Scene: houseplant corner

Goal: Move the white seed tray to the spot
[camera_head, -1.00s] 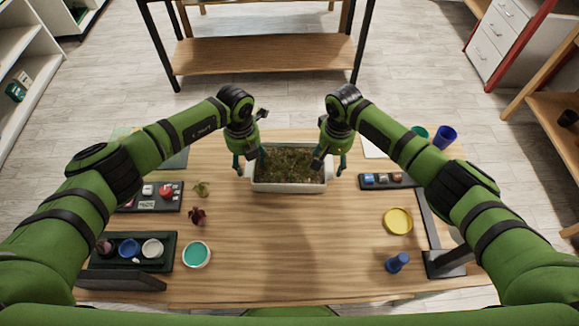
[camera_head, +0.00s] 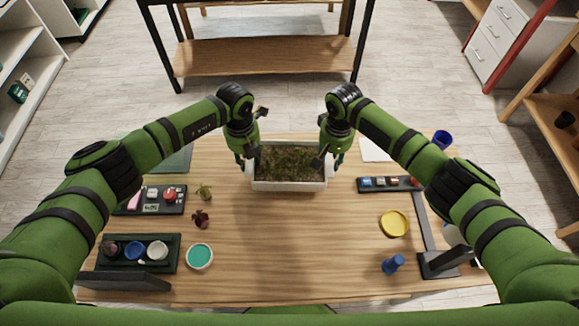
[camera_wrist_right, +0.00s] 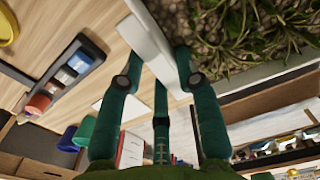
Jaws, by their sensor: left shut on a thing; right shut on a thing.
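The white seed tray (camera_head: 290,187) is a rectangular tub of dark soil with small green plants, at the back middle of the table. My left gripper (camera_head: 247,162) is shut on its left end and my right gripper (camera_head: 329,161) on its right end. The tray looks level and seems slightly raised off the table. In the right wrist view, the fingers (camera_wrist_right: 159,54) straddle the white tray wall (camera_wrist_right: 150,30), with soil and leaves beside it. I cannot tell which marking is the spot; a dark green mat (camera_head: 176,160) and a white sheet (camera_head: 374,151) lie at the back.
At left are a tray of small items (camera_head: 152,211), a dark tray of cups (camera_head: 128,266), two small plants and a teal-filled dish (camera_head: 199,257). At right are a dark strip (camera_head: 372,190), a yellow dish (camera_head: 394,223) and a blue object (camera_head: 393,264). The front middle is clear.

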